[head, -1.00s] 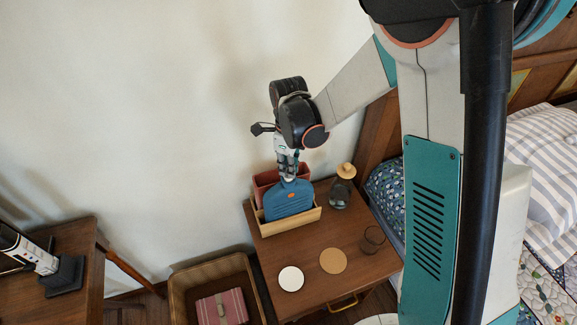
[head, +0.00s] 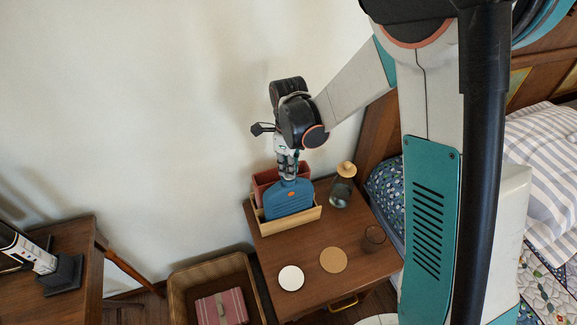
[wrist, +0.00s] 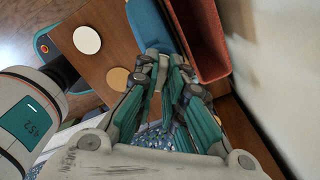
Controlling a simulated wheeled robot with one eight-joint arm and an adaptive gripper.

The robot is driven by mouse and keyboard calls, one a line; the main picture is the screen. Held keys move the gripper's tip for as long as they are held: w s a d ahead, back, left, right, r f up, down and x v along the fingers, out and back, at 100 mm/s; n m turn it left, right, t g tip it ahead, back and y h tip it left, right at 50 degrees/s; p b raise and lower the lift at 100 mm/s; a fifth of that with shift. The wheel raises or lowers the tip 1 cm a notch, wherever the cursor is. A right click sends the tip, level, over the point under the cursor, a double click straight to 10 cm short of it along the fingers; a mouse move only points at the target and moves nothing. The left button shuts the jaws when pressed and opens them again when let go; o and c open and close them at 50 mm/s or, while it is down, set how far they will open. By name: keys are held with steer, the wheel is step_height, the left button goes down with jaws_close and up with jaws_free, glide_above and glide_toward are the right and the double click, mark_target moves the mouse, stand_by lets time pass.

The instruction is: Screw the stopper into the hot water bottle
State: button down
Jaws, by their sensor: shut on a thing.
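The blue hot water bottle (head: 289,202) stands upright in a light wooden holder (head: 292,223) on the nightstand, its neck at the top. In the wrist view part of the blue bottle (wrist: 150,27) shows beyond the fingers. My gripper (head: 287,176) points down right over the neck. Its fingertips (wrist: 166,62) are close together, shut on the stopper at the bottle's mouth. The fingers hide the stopper and its thread, so I cannot tell how deep it sits.
A reddish box (head: 266,180) is behind the bottle, close to the wall. A corked glass bottle (head: 341,187) stands to the right. A glass (head: 373,238), a cork coaster (head: 333,260) and a white disc (head: 291,278) are at the front. A basket (head: 178,290) stands left of the nightstand.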

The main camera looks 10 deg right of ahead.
steer(key=shift+f, duration=0.1)
stand_by(0.3)
steer(key=c, duration=1.6)
jaws_free()
steer(key=o, duration=0.3)
steer(key=shift+r+p, duration=1.6)
steer(key=shift+r, duration=0.95)
